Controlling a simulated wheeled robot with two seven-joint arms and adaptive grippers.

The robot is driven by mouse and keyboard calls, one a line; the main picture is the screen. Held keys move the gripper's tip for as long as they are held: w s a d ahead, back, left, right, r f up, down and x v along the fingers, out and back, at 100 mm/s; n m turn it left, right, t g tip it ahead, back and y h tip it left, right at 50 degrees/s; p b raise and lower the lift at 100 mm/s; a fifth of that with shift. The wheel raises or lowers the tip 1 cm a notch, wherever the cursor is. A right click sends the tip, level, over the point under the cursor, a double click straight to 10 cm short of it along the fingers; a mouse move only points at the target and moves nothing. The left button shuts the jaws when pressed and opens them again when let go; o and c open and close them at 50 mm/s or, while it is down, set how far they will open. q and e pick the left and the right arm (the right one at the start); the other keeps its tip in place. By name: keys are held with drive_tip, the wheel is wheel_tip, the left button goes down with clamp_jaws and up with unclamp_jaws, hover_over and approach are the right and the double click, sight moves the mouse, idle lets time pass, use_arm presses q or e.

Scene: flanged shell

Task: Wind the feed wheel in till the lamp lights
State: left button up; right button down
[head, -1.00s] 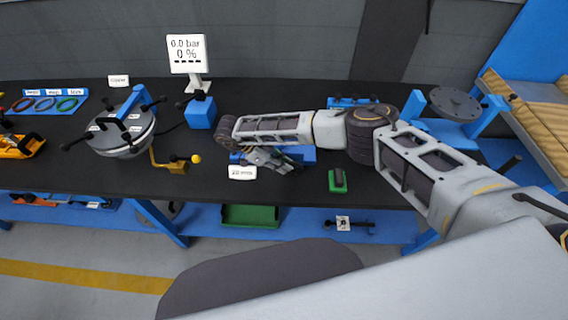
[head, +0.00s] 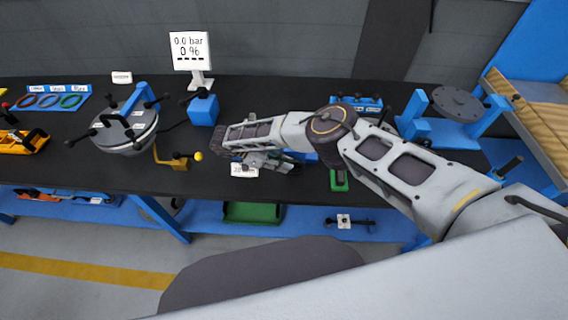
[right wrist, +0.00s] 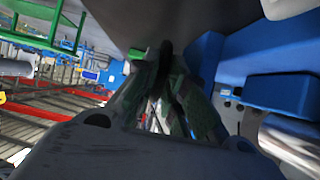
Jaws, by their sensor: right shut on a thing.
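My right gripper (head: 264,163) is low over the table's front edge, beside a white label card (head: 243,170) and a blue fixture largely hidden by my arm. In the right wrist view its fingers (right wrist: 168,85) are closed together on a small dark part, mostly hidden between them. A blue body (right wrist: 279,95) stands close beside the fingers. I cannot make out which part is the feed wheel. A grey disc (head: 457,102) lies on a blue stand at the right. I cannot identify a lit lamp. My left gripper is not in view.
A round flanged shell (head: 126,135) with black handles stands at the left. A brass bracket with a yellow ball (head: 198,156) is close to my gripper. A display (head: 190,51) reads 0.0 bar and 0 %. A green block (head: 339,182) stands under my arm.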

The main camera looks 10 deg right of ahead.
idle(0.4)
drive_tip(key=c, duration=1.8)
unclamp_jaws()
drive_tip(key=shift+a, duration=0.1)
drive_tip(key=shift+o, duration=0.2)
drive_tip(key=v, duration=0.7)
drive_tip(key=shift+a+r, duration=0.1)
drive_tip(key=shift+a, duration=0.1)
